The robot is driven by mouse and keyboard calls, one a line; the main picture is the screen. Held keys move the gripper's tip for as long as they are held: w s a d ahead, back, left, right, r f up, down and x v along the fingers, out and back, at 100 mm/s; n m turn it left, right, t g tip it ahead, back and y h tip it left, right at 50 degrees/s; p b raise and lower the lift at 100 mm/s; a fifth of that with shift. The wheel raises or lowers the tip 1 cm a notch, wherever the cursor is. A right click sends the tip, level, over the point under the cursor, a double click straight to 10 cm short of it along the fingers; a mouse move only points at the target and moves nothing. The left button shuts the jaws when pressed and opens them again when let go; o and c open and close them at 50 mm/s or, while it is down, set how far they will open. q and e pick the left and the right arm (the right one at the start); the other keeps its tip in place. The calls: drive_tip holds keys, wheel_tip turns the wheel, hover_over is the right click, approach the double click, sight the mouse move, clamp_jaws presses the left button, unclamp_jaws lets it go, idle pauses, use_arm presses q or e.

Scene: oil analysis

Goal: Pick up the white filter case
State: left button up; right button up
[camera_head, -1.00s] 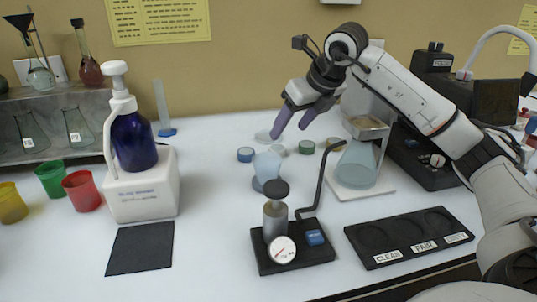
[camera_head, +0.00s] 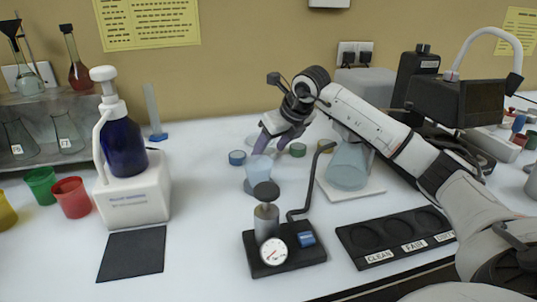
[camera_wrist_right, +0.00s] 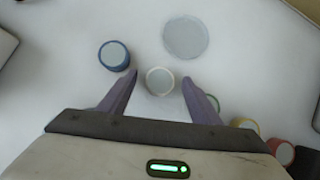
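The white filter case (camera_wrist_right: 159,80) is a small round case with a pale grey top. In the right wrist view it lies on the table between the fingertips of my right gripper (camera_wrist_right: 160,86), with a gap on each side. In the head view my right gripper (camera_head: 272,146) points down behind the clear cup, its purple fingers apart and empty. The white case cannot be made out clearly there, behind the fingers and cup. My left gripper is not in view.
A blue case (camera_wrist_right: 113,55) and a clear dish (camera_wrist_right: 186,38) lie close by. Green (camera_head: 298,149) and yellow (camera_head: 323,145) cases stand to the right. A clear cup (camera_head: 259,168), a gauge stand (camera_head: 273,252) and a flask (camera_head: 348,168) are near the arm.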

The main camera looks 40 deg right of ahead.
drive_tip(key=c, duration=1)
